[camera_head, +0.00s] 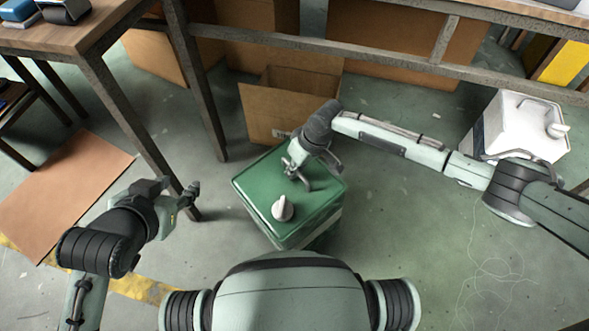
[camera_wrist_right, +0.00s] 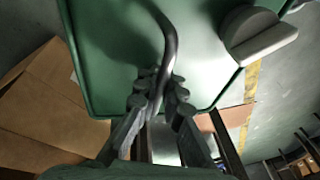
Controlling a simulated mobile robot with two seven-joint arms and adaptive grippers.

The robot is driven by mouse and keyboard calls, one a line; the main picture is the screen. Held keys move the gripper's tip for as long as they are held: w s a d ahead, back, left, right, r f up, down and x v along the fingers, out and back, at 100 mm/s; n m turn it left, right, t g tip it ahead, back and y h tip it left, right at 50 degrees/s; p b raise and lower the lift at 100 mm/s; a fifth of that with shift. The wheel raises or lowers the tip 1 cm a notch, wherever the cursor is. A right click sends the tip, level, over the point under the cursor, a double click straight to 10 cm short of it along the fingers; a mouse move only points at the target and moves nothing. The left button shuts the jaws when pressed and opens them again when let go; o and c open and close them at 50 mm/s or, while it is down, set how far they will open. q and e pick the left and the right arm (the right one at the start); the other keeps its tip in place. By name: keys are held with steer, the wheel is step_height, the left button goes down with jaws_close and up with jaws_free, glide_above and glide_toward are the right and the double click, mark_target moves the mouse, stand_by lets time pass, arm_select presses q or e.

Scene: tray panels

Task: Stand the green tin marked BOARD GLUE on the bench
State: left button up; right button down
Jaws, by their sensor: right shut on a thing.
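The green tin (camera_head: 322,195) has a wire handle and a pale cap on its top; the BOARD GLUE marking cannot be read from here. It appears upright just in front of my body, and its base is mostly hidden. My right gripper (camera_head: 294,170) is over its top. In the right wrist view my right gripper (camera_wrist_right: 158,92) is shut on the handle of the green tin (camera_wrist_right: 105,28). My left gripper (camera_head: 184,197) is left of the tin, apart from it and empty, its fingers apart. A wooden bench top (camera_head: 50,36) is at the upper left.
An open cardboard box (camera_head: 262,112) stands behind the tin. A white canister (camera_head: 505,122) stands at the right. Bench legs and a metal rail (camera_head: 330,48) run across the back. A brown sheet (camera_head: 62,195) lies on the floor at left. Small items, including a blue box (camera_head: 17,10), sit on the bench.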

steer(key=shift+s+f, duration=0.45)
steer(key=shift+s, duration=0.05)
steer(key=c, duration=1.6)
jaws_free()
steer(key=shift+a, duration=0.1)
steer(key=shift+o, duration=0.7)
steer(key=shift+s+f, duration=0.1)
steer(key=shift+f, duration=0.1)
steer(key=o, duration=0.5)
steer(key=shift+o, duration=0.2)
steer(key=shift+r, duration=0.2)
steer(key=shift+w+r, duration=0.1)
steer(key=shift+w, duration=0.15)
